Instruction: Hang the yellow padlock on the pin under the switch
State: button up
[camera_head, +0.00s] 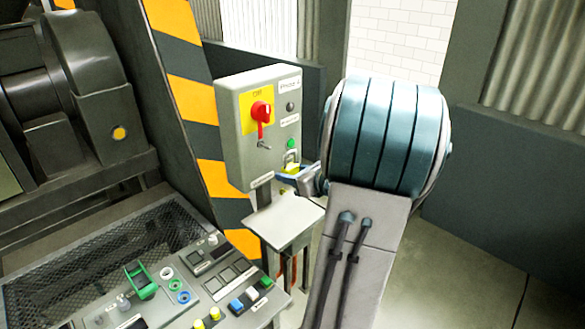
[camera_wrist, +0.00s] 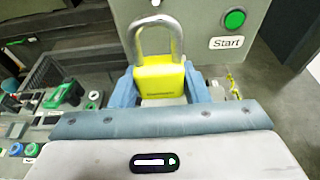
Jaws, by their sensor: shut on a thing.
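My gripper (camera_wrist: 160,84) is shut on the yellow padlock (camera_wrist: 160,72), with a blue finger on each side of its body. The padlock is upright with its grey shackle on top, and the shackle looks closed. In the head view the padlock (camera_head: 291,167) and my gripper (camera_head: 288,174) are at the lower right of the grey switch box, partly hidden by my arm. The red switch (camera_head: 263,113) sits on a yellow plate. The small metal pin (camera_head: 264,146) sticks out below it, to the upper left of the padlock and apart from it. The pin is out of the wrist view.
The box (camera_head: 235,140) also bears a green start button (camera_head: 291,144). A small grey shelf (camera_head: 270,220) juts out below the box. A console (camera_head: 215,280) with several buttons and a mesh-topped bin (camera_head: 110,260) lie at the lower left. The floor at right is clear.

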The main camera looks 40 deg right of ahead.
aim_at(260, 159)
jog(key=shift+w, duration=1.95)
jog(key=shift+w+a+b, duration=0.15)
jog(key=shift+w+b, duration=0.25)
jog(key=shift+w, duration=0.95)
jog(key=shift+w+a+b, duration=0.15)
jog(key=shift+w+b, duration=0.2)
jog(key=shift+w, duration=1)
jog(key=shift+w+r, duration=0.15)
jog(key=shift+r, duration=0.05)
jog(key=shift+a+f+b, duration=0.15)
jog(key=shift+f+b, duration=0.3)
jog(key=shift+b, duration=0.15)
jog(key=shift+f, duration=0.35)
